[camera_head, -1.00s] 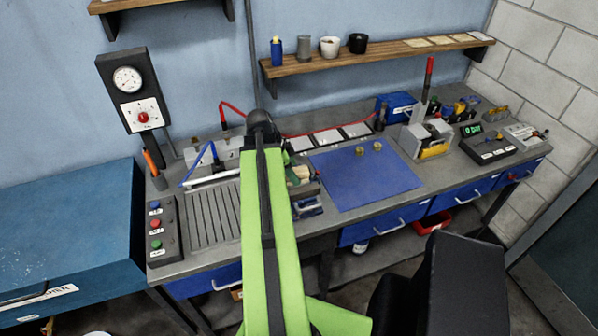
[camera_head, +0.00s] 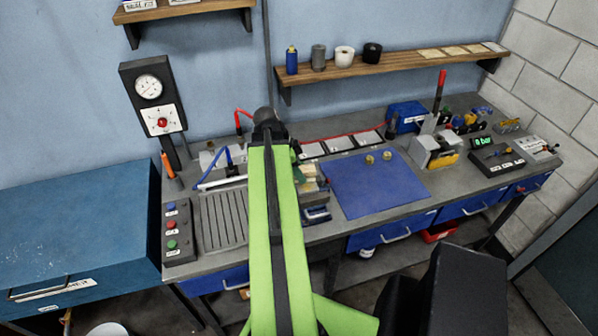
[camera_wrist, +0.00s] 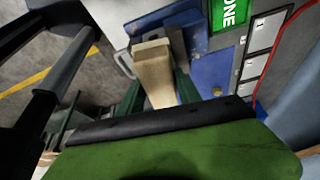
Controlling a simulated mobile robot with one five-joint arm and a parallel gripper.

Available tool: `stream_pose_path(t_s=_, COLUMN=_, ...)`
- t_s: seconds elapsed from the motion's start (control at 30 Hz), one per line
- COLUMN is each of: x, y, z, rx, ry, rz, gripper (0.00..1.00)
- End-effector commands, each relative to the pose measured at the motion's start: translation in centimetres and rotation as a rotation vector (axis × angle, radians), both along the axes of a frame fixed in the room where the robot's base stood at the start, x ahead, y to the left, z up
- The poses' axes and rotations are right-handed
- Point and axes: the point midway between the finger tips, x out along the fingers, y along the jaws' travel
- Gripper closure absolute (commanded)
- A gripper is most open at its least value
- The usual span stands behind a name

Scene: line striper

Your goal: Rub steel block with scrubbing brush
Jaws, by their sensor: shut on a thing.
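My gripper (camera_wrist: 158,92) shows two dark green fingers in the wrist view. They are closed on a pale wooden piece, which appears to be the handle of the scrubbing brush (camera_wrist: 153,72). Its bristles cannot be made out. In the head view my green arm hides most of the gripper, which is over the bench left of the blue mat. Which thing is the steel block is not clear. A light grey block (camera_head: 208,158) stands at the back left of the bench, partly behind a blue hose.
The blue mat (camera_head: 375,190) bears two small brass pieces. A slatted grey tray (camera_head: 222,220) and a button box (camera_head: 179,232) are at the left. A vice-like grey fixture (camera_head: 425,150) stands right of the mat. A wall shelf (camera_head: 390,68) hangs above.

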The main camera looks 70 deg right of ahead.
Motion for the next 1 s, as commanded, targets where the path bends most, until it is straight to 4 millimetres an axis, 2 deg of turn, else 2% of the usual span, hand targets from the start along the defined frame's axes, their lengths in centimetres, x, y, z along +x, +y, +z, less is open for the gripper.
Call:
stream_pose_path(t_s=0.03, x=0.0, y=0.0, z=0.9, rx=0.0, ry=0.0, rz=0.0, gripper=0.92)
stream_pose_path(t_s=0.37, x=0.0, y=0.0, z=0.8, rx=-0.001, ry=0.001, rz=0.0, gripper=0.92)
stream_pose_path(t_s=0.67, x=0.0, y=0.0, z=3.8, rx=-0.001, ry=0.001, rz=0.0, gripper=0.92)
stream_pose_path(t_s=1.0, x=0.0, y=0.0, z=3.4, rx=-0.001, ry=0.001, rz=0.0, gripper=0.92)
